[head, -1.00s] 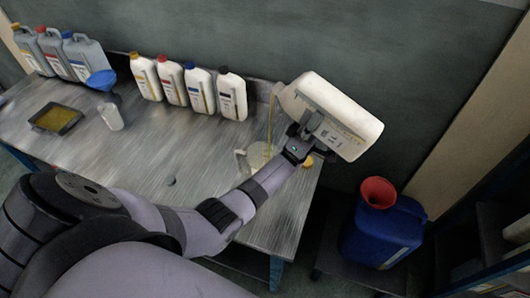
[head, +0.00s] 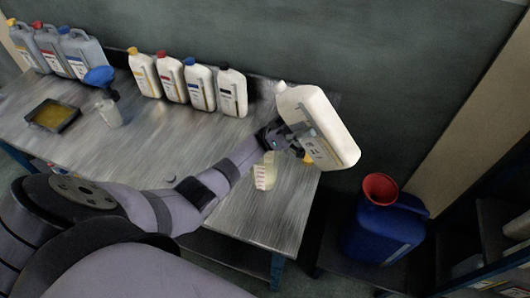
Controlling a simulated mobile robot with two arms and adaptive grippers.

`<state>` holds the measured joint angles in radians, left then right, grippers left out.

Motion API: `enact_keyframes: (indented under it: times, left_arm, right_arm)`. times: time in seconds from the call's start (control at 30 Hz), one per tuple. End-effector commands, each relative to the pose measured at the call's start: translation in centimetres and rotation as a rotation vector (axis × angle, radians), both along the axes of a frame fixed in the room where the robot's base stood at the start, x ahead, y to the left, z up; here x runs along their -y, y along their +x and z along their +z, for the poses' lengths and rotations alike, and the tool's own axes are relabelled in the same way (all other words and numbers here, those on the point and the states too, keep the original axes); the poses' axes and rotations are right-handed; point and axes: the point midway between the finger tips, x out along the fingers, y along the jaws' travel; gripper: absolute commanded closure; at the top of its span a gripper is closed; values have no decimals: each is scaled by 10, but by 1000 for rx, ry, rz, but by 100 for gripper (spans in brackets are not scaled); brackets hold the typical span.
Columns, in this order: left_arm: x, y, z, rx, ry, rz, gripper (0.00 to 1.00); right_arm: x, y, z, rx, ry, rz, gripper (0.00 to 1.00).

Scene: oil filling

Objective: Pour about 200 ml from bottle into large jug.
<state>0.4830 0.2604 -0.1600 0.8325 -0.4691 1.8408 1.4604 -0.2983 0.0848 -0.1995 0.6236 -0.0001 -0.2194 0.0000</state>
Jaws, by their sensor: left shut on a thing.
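My left gripper (head: 298,134) is shut on a large white bottle (head: 322,118) and holds it in the air above the right end of the table. The bottle leans to the left, its open mouth at the upper left. No stream shows at its mouth. My right gripper is not in view.
Several white bottles (head: 200,86) with coloured caps line the table's back edge. Grey canisters (head: 82,50), a blue funnel (head: 99,77) on a small clear container (head: 109,113) and a dark tray (head: 52,115) are left. A blue canister (head: 385,229) with a red funnel (head: 381,189) stands right.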

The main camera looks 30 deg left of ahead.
Motion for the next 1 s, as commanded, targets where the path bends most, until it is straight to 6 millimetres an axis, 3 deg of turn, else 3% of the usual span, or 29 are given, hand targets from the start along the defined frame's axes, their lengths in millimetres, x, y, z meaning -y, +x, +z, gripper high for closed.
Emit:
enact_keyframes:
  times: [0.03,0.17,0.37,0.63,0.8,1.0]
  left_arm:
    - [-3,0,-9,5,25,2,100]
    - [-8,1,0,13,155,2,100]
    - [-4,0,-33,18,308,2,100]
    - [-5,1,-61,36,654,4,100]
    - [-5,1,-83,39,737,5,100]
    - [-5,1,-95,40,798,5,100]
  right_arm:
    - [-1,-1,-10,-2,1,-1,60]
    - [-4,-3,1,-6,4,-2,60]
    - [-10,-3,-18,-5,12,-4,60]
    - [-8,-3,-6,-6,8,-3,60]
    - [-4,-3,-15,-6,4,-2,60]
    - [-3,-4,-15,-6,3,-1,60]
